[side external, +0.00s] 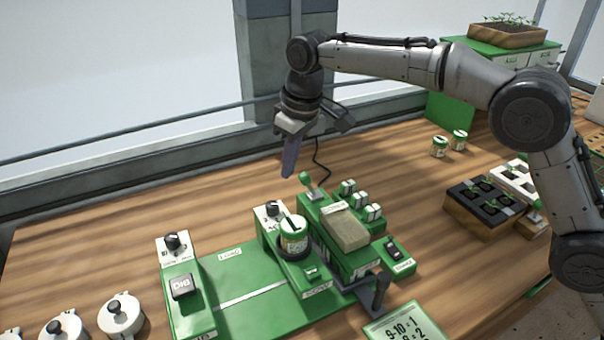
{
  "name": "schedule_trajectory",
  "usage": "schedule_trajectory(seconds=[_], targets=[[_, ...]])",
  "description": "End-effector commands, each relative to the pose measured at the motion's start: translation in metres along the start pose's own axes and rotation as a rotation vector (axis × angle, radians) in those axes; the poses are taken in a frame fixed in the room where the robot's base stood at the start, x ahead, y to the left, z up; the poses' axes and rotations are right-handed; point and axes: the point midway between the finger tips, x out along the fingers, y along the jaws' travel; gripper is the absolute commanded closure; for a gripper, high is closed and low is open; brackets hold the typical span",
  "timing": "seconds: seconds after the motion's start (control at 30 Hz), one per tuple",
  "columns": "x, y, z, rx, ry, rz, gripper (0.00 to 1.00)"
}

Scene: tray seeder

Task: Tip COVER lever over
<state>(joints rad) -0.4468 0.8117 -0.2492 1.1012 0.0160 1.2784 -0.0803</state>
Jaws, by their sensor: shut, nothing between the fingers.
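A lever with a round green knob (306,178) stands on the far end of the green seeder machine (230,262). A small white label (335,207) sits near it, too small to read surely; I take this as the COVER lever. The lever leans slightly, its knob up and toward the far left. My gripper (288,174) points down, shut and empty, just left of the knob. The fingertips look about level with the knob in the picture; whether they touch it I cannot tell, but a small gap shows.
A black handle (378,290) sticks up at the near right. Table left of my gripper is clear.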

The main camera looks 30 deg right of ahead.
Motion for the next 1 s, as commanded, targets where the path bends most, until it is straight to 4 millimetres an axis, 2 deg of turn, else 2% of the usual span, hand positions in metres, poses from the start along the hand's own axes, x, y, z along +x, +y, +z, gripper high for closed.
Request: schedule_trajectory(seconds=[0.5,1.0], targets=[[0.001,0.0,0.0,0.0,0.0,0.0,1.0],[0.017,0.0,0.004,0.0,0.0,0.0,1.0]])
